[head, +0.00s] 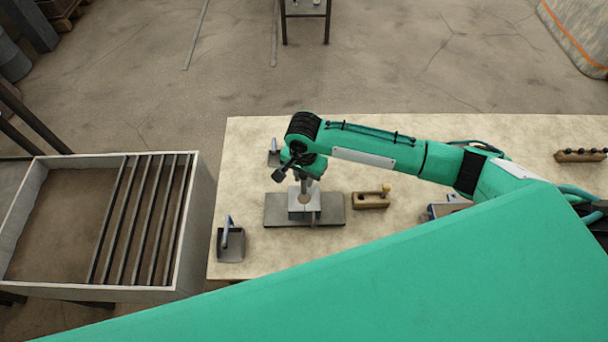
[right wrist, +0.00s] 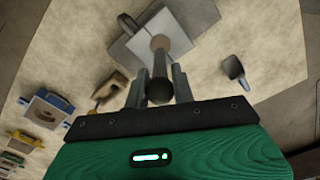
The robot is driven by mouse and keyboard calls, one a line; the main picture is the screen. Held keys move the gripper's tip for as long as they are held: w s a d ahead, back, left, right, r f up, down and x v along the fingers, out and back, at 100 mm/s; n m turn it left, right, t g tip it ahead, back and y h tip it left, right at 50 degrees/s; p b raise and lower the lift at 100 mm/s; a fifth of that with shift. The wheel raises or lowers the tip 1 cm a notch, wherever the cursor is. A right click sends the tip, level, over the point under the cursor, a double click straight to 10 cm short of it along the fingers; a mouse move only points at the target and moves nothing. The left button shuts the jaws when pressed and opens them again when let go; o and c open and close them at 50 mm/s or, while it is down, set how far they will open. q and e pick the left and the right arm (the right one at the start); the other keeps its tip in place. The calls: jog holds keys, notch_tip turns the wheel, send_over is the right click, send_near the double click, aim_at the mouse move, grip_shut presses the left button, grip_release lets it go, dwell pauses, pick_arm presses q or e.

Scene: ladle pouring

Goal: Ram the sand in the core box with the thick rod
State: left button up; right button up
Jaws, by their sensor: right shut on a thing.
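The core box (head: 314,215) is a light grey block on a darker metal plate (head: 273,212) on the pale table. In the right wrist view the core box (right wrist: 140,42) has a round brown opening, which looks like sand, at its middle. My right gripper (head: 305,180) points down just above the box. It is shut on a thick dark rod (right wrist: 160,92), seen nearly end-on between the fingers. The rod's lower end lies over or in the opening; I cannot tell whether it touches the sand. My left gripper is not in view.
A scoop with a blue handle (head: 230,244) lies at the table's left edge, another scoop (head: 273,158) behind the box. A wooden block with a yellow knob (head: 370,200) stands right of the plate. A slatted bin (head: 190,225) is left of the table. A wooden rack (head: 580,156) stands far right.

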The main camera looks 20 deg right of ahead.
aim_at(304, 185)
jog(key=shift+f, duration=0.1)
jog(key=shift+f, duration=2.1)
grip_shut()
jog(key=shift+r+p, duration=0.45)
jog(key=shift+r, duration=1.8)
jog(key=shift+f, duration=0.1)
